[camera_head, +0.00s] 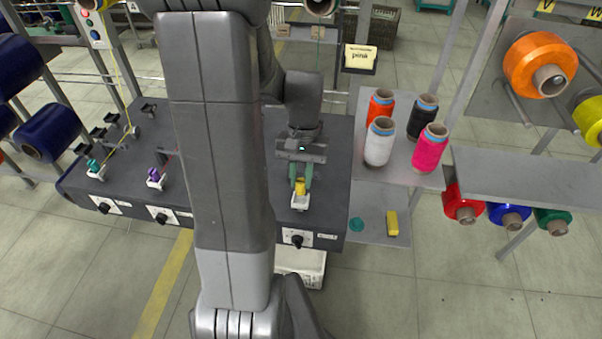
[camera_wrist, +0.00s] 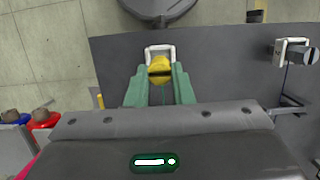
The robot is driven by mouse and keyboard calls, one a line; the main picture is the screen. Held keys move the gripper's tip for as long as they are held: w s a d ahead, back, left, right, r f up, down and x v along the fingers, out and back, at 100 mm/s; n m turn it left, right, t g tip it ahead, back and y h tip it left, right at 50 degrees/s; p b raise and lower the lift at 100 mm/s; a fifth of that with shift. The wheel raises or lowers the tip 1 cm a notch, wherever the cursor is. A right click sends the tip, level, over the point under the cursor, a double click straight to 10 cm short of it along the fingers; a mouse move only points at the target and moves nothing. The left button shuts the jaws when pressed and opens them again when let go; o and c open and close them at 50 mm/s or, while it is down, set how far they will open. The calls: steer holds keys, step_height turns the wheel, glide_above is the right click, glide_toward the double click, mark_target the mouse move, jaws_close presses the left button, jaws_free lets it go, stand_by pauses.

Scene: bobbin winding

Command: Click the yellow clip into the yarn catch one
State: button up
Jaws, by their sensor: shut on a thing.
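My gripper (camera_head: 301,186) has green fingers and is shut on the yellow clip (camera_head: 300,188), above the front edge of the dark machine table. The clip also shows between the fingertips in the wrist view (camera_wrist: 160,70), with a dark slot across it. A white yarn catch (camera_head: 299,203) is right at the clip; in the wrist view its frame (camera_wrist: 159,50) surrounds the clip's far end. I cannot tell whether the clip is seated in it. The number on the catch's label is too small to read.
Other catches on the table hold a teal clip (camera_head: 94,166) and a purple clip (camera_head: 155,175). A side shelf holds several yarn cones, including a pink one (camera_head: 430,148). A yellow block (camera_head: 392,223) and a teal piece (camera_head: 356,224) lie on the lower shelf.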

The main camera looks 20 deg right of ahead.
stand_by(0.3)
steer(key=shift+f+b, duration=1.4)
steer(key=shift+f, duration=0.45)
steer(key=shift+r, duration=0.1)
steer(key=o, duration=1)
steer(key=shift+r, duration=0.1)
steer(key=v, duration=1.3)
steer(key=shift+r, duration=0.35)
